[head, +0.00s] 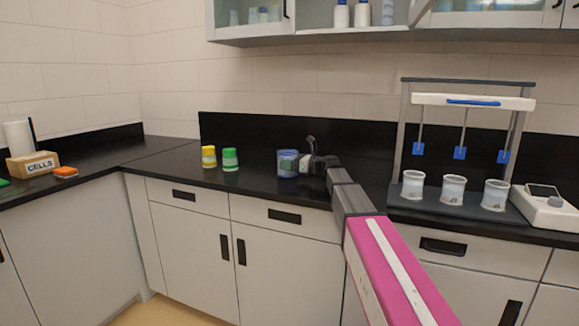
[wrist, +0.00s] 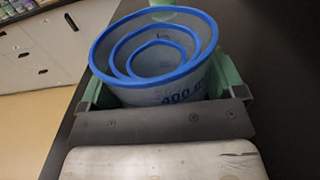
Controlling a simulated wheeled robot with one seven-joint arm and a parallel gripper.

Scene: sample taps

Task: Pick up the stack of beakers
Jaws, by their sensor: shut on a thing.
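The stack of beakers (head: 287,164) stands on the black counter at the middle of the head view. In the wrist view the stack (wrist: 155,60) is several nested clear beakers with blue rims, printed marks on the outer one. My gripper (head: 306,163) reaches it from the right, at about the height of the stack. In the wrist view its green fingers (wrist: 163,88) lie on both sides of the outer beaker, and it is shut on the stack. The fingertips are partly hidden by the beaker. I cannot tell whether the base touches the counter.
A green-lidded jar (head: 230,160) and a yellow-lidded jar (head: 209,157) stand left of the stack. A dark tap (head: 311,143) rises just behind my gripper. A stirrer rack (head: 470,101) with three white beakers stands right. The counter's front edge is close.

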